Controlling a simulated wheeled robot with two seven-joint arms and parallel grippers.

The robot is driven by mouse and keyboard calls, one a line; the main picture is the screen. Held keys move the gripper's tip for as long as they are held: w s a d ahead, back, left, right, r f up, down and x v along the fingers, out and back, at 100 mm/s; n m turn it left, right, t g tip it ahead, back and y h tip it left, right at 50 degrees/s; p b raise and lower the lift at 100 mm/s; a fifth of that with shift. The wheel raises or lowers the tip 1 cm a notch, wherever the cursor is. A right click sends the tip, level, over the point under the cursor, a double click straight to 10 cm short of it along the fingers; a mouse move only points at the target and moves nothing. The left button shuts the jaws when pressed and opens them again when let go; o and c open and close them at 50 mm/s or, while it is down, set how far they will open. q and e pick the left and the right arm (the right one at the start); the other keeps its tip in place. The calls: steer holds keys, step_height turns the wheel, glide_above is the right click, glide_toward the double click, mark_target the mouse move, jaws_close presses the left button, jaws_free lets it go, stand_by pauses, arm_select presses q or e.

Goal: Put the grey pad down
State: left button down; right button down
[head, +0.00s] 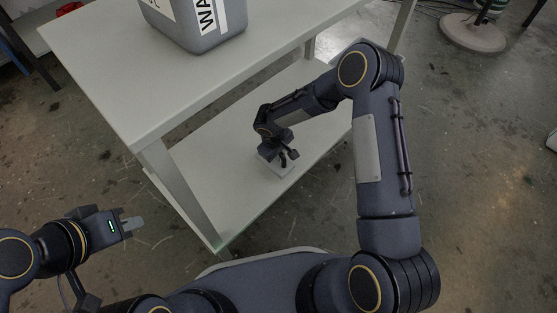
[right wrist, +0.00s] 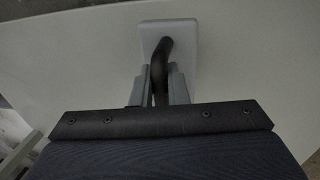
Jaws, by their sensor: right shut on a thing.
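The grey pad (right wrist: 184,38) is a pale, flat block with rounded corners and a dark curved handle (right wrist: 159,62). In the head view the pad (head: 276,170) is at the lower shelf, partly hidden by my right gripper (head: 287,158). My right gripper is shut on the dark handle, with a finger on each side of it in the right wrist view (right wrist: 160,88). I cannot tell whether the pad touches the shelf. My left gripper (head: 132,224) is empty at the lower left, away from the table; its finger gap is unclear.
The white table has an upper top (head: 120,75) and a lower shelf (head: 215,155). A grey labelled canister (head: 200,35) stands on the upper top, above the shelf. A table leg (head: 182,192) rises left of my right gripper. The shelf around the pad is mostly clear.

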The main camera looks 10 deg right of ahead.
mark_target(274, 166)
step_height(274, 166, down, 3)
steer(key=shift+w+a+f+b, duration=0.1)
steer(key=shift+f+b, duration=0.1)
steer(key=shift+b, duration=0.3)
steer(key=shift+f, duration=0.2)
steer(key=c, duration=1.4)
jaws_free()
steer(key=shift+c, duration=0.2)
steer(key=shift+r, duration=0.2)
steer(key=shift+r, duration=0.3)
step_height(274, 166, up, 11)
steer(key=s+a+p, duration=0.1)
steer(key=a+p, duration=0.1)
steer(key=p, duration=0.2)
steer(key=shift+s, duration=0.2)
